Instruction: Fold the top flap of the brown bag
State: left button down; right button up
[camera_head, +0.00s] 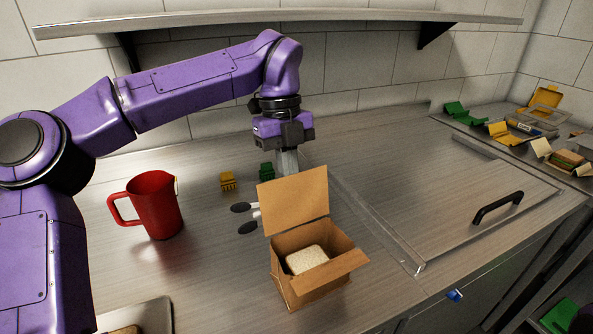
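The brown bag (312,285) is a small cardboard-like container standing on the metal counter, with its top open. A pale, bread-like block (307,260) lies inside it. Its top flap (293,205) stands up at the back, and a smaller flap (345,270) sticks out at the front right. My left gripper (287,162) points down just behind the upper edge of the raised flap. Its fingertips are hidden by the flap, so I cannot tell if they touch it or are open. My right gripper is not in view.
A red jug (155,205) stands to the left. Utensils with dark ends (241,208) lie by the bag, with a yellow clip (228,181) and green clip (266,171) behind. A lid with a black handle (497,207) is at right. A shelf (280,17) runs above.

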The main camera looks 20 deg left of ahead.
aim_at(297, 199)
pick_arm(q)
jog(key=shift+d, duration=0.1)
dwell(0.5)
jog(key=shift+s+d+r+b, duration=0.3)
jog(key=shift+s+d, duration=0.15)
jog(key=shift+d, duration=0.05)
jog(key=shift+s+d+b, duration=0.15)
jog(key=shift+d+b, duration=0.05)
jog(key=shift+b, duration=0.1)
jog(key=shift+s+d+r, duration=0.15)
jog(key=shift+s+d, duration=0.15)
jog(key=shift+d, duration=0.1)
jog(key=shift+r, duration=0.1)
dwell(0.4)
